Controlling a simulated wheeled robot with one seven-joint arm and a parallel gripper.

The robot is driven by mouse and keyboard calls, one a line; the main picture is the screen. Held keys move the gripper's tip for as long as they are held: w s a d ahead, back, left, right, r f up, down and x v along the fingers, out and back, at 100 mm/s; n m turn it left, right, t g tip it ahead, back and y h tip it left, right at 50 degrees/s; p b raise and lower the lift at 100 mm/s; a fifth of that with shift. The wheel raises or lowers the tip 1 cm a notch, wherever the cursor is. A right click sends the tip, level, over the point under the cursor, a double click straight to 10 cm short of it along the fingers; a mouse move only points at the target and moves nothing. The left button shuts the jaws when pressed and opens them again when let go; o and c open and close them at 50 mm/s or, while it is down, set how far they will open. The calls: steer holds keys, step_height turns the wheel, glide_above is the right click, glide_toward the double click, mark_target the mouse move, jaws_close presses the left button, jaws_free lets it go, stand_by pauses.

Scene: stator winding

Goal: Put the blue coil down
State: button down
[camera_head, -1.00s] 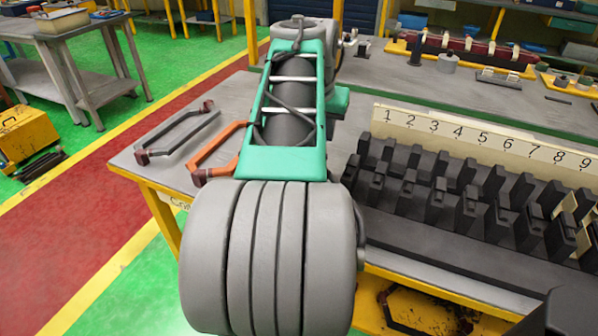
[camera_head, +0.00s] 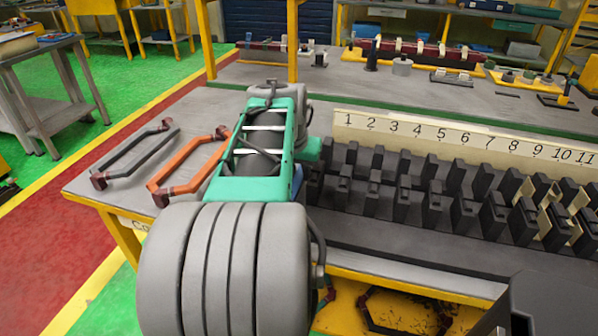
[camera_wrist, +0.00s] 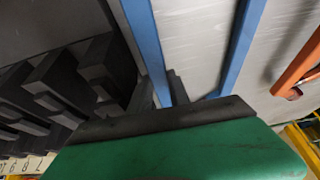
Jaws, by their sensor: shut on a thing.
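The blue coil (camera_wrist: 237,48) shows in the wrist view as two long blue bars running from the top edge down to the dark edge of my gripper, above a pale grey surface. My gripper (camera_wrist: 176,88) is shut on the coil; its green and black body covers the bottom of that view and hides the rest of the coil. In the head view a small strip of the blue coil (camera_head: 297,181) shows beside my green wrist. My arm hides the fingers and most of the coil there. I cannot tell whether the coil touches the table.
An orange coil (camera_head: 188,163) and a dark grey coil (camera_head: 131,152) lie on the table's left part. The orange one also shows in the wrist view (camera_wrist: 298,66). A numbered rack (camera_head: 450,137) with black slotted blocks stands right of my arm. Another bench is behind.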

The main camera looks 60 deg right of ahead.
steer(key=c, duration=1.5)
jaws_free()
steer(key=shift+f, duration=0.1)
steer(key=w+p+v, duration=0.1)
steer(key=p+v, duration=0.1)
steer(key=v, duration=1)
steer(key=w+a+f+n, duration=0.1)
steer(key=w+a, duration=0.1)
steer(key=a, duration=0.1)
steer(key=w+a+f+n, duration=0.2)
steer(key=w+a, duration=0.1)
steer(key=w+a+f+n+t+y, duration=0.1)
steer(key=w+a+f, duration=0.1)
steer(key=w+a, duration=0.1)
steer(key=shift+w+f+n, duration=0.2)
steer(key=shift+f+n, duration=0.05)
steer(key=shift+n, duration=0.15)
steer(key=a+f+n+y, duration=0.1)
steer(key=a+f+n, duration=0.3)
steer(key=a, duration=0.6)
steer(key=w+a+f+n+y, duration=0.1)
steer(key=a+f+n, duration=0.2)
steer(key=a+f, duration=0.3)
steer(key=w+a+f+n+y, duration=0.1)
steer(key=a+f+n, duration=0.3)
steer(key=a, duration=0.9)
steer(key=shift+w+a+f+n+y, duration=0.15)
steer(key=shift+a+f+n+y, duration=0.2)
steer(key=shift+f, duration=0.15)
